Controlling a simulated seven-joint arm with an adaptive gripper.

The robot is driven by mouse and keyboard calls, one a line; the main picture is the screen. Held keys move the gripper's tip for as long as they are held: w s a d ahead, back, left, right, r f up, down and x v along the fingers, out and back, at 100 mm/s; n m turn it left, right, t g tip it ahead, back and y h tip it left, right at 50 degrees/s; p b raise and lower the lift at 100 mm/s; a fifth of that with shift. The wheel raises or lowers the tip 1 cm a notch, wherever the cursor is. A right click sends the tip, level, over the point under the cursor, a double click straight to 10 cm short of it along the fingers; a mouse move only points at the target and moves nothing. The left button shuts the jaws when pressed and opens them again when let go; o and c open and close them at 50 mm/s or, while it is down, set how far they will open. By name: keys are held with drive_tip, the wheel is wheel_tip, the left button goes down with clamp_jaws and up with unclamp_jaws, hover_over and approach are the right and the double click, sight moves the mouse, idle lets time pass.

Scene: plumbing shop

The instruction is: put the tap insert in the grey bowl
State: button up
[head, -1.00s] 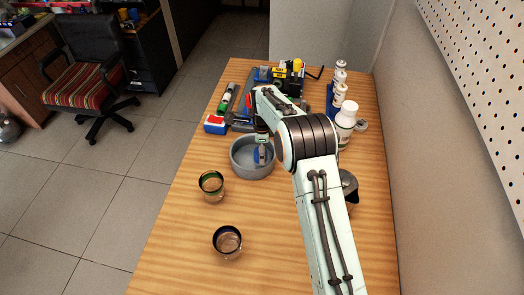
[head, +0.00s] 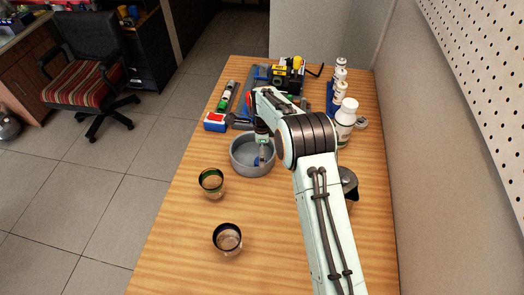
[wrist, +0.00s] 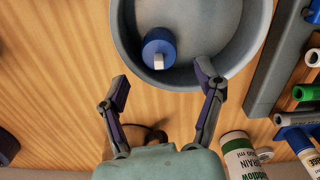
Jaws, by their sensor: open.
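The tap insert (wrist: 158,52), a blue round piece with a pale square stem, lies inside the grey bowl (wrist: 222,25) in the wrist view. In the head view a small blue part of the tap insert (head: 257,162) shows inside the grey bowl (head: 252,172). My gripper (wrist: 162,88) is open over the bowl's near rim, with its two fingers well apart and nothing between them. The insert appears beyond the fingertips, clear of both. In the head view my arm hides part of the bowl's back right side.
Two dark-rimmed glass cups (head: 227,240) stand in front of the bowl. A metal jug (head: 348,188) and a white bottle (head: 345,120) stand right of my arm. Tools and a red, white and blue box (head: 215,122) lie behind. The table's front left is mostly clear.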

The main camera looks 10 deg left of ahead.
wheel_tip(320, 180, up, 13)
drive_tip(key=shift+r, duration=0.15)
drive_tip(key=s+d+r+n, duration=0.8)
drive_tip(key=s+d+r, duration=0.1)
drive_tip(key=s+d, duration=0.3)
drive_tip(key=s+d+f+n, duration=0.1)
drive_tip(key=s+n, duration=0.3)
drive_tip(key=s, duration=0.6)
drive_tip(key=s+d+f+n, duration=0.2)
drive_tip(key=s+d+n, duration=0.2)
drive_tip(key=s, duration=0.7)
drive_tip(key=shift+s+d+f+n+y, duration=0.3)
drive_tip(key=shift+d+n+y, duration=0.1)
drive_tip(key=shift+n, duration=0.1)
